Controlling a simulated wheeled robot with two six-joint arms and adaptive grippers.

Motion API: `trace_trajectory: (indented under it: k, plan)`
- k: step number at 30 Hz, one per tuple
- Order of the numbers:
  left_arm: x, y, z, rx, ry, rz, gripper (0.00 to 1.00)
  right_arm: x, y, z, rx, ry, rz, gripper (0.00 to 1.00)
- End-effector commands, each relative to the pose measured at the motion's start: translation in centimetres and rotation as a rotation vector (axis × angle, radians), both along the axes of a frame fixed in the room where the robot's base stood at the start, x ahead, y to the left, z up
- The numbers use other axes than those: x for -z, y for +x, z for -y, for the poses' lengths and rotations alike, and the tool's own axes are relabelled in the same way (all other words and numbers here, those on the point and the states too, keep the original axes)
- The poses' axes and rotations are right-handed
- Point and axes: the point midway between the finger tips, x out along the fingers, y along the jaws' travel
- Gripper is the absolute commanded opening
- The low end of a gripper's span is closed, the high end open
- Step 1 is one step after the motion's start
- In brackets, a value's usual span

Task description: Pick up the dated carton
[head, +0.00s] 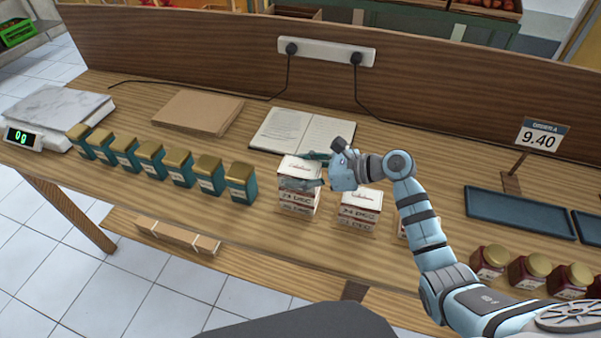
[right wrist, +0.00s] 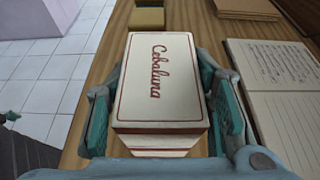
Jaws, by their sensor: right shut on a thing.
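My right gripper (head: 303,170) is shut on a white carton (right wrist: 160,85) with red "Cebaluna" lettering, one finger on each long side. In the head view this carton (head: 299,167) is at the top of the left stack of cartons (head: 297,205). I cannot tell whether it is clear of the carton below. A second, lower stack (head: 358,212) stands to its right, with printing on its front sides too small to read surely. A third stack (head: 402,229) is mostly hidden behind my right arm. I cannot make out a date on the held carton. My left gripper is not in view.
A row of teal tins with gold lids (head: 208,175) stands left of the stacks. An open book (head: 303,131) lies behind them. A scale (head: 58,112) is far left. Red jars (head: 530,270) and a blue tray (head: 520,214) are at the right. A wooden backboard (head: 200,50) closes the rear.

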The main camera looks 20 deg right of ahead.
Motion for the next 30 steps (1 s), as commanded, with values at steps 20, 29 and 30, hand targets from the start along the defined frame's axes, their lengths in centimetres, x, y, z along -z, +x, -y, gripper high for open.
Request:
trace_trajectory:
  k: [20,29,30]
  plan:
    - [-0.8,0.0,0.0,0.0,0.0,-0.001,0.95,-18.7,0.1,0.0,0.0,0.0,0.005,0.16]
    - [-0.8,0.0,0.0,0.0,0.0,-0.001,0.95,-22.3,0.9,-0.4,0.029,0.001,0.007,0.16]
    - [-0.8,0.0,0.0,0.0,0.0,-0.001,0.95,-23.2,1.0,-0.6,0.034,0.002,0.008,0.16]
